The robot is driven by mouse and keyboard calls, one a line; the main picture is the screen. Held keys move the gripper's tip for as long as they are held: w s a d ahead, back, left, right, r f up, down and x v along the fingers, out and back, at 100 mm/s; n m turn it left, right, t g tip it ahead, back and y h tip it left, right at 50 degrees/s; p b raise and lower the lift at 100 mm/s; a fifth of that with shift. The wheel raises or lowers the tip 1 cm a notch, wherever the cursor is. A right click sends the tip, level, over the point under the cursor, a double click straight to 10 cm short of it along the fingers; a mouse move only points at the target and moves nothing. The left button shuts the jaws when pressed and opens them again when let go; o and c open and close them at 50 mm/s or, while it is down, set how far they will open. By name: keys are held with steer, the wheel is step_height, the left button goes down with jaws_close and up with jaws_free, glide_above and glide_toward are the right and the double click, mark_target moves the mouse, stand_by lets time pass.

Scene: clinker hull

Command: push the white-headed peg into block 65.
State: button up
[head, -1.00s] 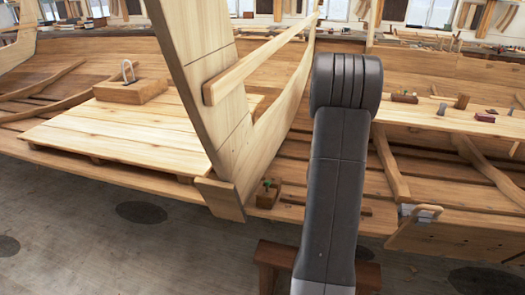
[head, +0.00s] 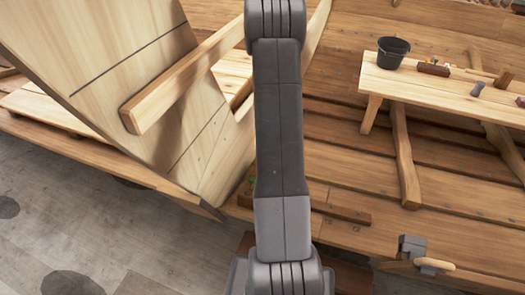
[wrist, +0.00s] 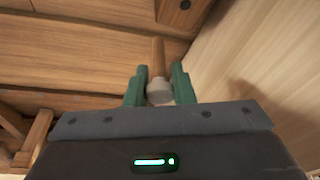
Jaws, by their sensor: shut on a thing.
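In the wrist view my gripper (wrist: 160,73) is shut on a peg with a pale, whitish head (wrist: 159,92) and a brown wooden shaft. The head sits between the two green fingers, and the shaft points away from me. Past the shaft's far end is a wooden block (wrist: 174,14) with a dark round hole, partly cut off by the frame's top edge. The shaft's tip looks close to the block; I cannot tell whether they touch. No number is readable on it. In the head view my arm hides the gripper and peg.
A tall pale plank (head: 110,70) with a crossbar (head: 185,75) stands left of my arm; a pale wooden surface is close on the right in the wrist view. A bench (head: 430,85) with a black bucket (head: 393,52) and small items stands at right. Grey floor (head: 60,225) is open at lower left.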

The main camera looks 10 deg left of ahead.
steer(key=shift+n+g+y, duration=0.3)
steer(key=shift+n+g, duration=0.3)
steer(key=shift+s+a+f+b, duration=0.15)
steer(key=shift+a+f+b, duration=0.2)
steer(key=shift+a+f, duration=0.65)
steer(key=shift+s+a+f+b, duration=0.25)
steer(key=shift+a+f, duration=0.4)
steer(key=shift+f, duration=0.7)
steer(key=shift+s+a+f+b, duration=0.1)
steer(key=shift+a+f+b, duration=0.3)
steer(key=shift+a+f, duration=0.6)
steer(key=shift+d+f+b, duration=0.15)
steer(key=shift+f+b, duration=0.5)
steer(key=shift+b, duration=0.35)
steer(key=shift+s+f+b, duration=0.35)
steer(key=shift+f+b, duration=0.5)
steer(key=shift+f, duration=0.05)
steer(key=o, duration=1)
steer(key=shift+w+d+r+p, duration=0.1)
steer(key=shift+w+r+p, duration=0.4)
steer(key=shift+r, duration=0.8)
steer(key=shift+w+r+p, duration=0.3)
steer(key=shift+r+p, duration=0.4)
steer(key=shift+r, duration=0.6)
steer(key=shift+w+d+r+p, duration=0.1)
steer(key=shift+w+r+p, duration=0.4)
steer(key=shift+r, duration=0.8)
